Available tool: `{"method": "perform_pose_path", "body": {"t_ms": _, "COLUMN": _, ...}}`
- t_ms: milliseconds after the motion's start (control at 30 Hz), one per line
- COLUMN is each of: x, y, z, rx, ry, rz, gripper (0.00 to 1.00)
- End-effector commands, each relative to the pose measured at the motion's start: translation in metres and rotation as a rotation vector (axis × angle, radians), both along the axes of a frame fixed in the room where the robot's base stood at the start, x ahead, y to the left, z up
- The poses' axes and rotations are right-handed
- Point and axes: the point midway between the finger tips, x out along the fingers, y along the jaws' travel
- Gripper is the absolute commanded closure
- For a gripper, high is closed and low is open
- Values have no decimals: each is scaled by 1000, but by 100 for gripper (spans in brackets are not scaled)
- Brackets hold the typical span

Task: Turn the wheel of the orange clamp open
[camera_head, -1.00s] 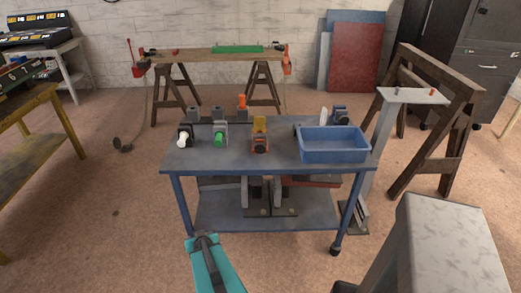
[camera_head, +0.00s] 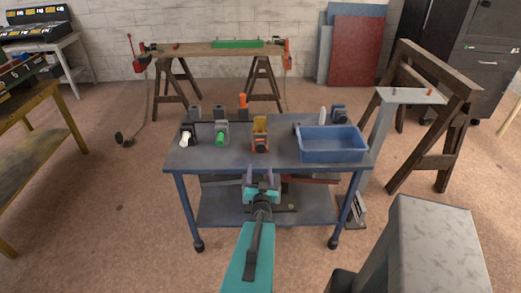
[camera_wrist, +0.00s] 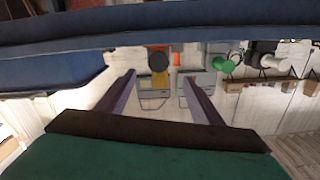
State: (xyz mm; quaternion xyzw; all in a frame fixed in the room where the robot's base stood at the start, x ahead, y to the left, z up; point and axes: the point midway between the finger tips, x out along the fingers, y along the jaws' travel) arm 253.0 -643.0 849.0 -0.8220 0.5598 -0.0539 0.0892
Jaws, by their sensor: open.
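In the wrist view, which looks upside down, the clamp's dark wheel (camera_wrist: 158,62) shows between and beyond my fingers. My gripper (camera_head: 262,178) is open and empty, in front of the bench's front edge and lower in the picture than the wheel. In the wrist view my gripper (camera_wrist: 159,80) has its two fingers well apart. They look clear of the wheel.
A green-wheeled clamp (camera_head: 221,138) and a white-wheeled one (camera_head: 185,139) stand left of the orange clamp. A blue bin (camera_head: 333,153) stands to its right. Several more items stand behind, including an orange-topped one (camera_head: 243,101). The bench front between the wheels and bin is clear.

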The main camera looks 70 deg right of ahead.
Motion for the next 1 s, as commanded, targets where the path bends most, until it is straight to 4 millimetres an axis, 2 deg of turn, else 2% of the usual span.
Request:
{"method": "perform_pose_path", "body": {"t_ms": 100, "x": -5, "y": -2, "z": 5, "rx": -12, "ry": -6, "rz": -6, "gripper": 40}}
{"method": "perform_pose_path", "body": {"t_ms": 567, "x": -4, "y": -3, "z": 3, "rx": -11, "ry": -6, "rz": -6, "gripper": 40}}
{"method": "perform_pose_path", "body": {"t_ms": 1000, "x": 1, "y": -17, "z": 1, "rx": -12, "ry": -7, "rz": -6, "gripper": 40}}
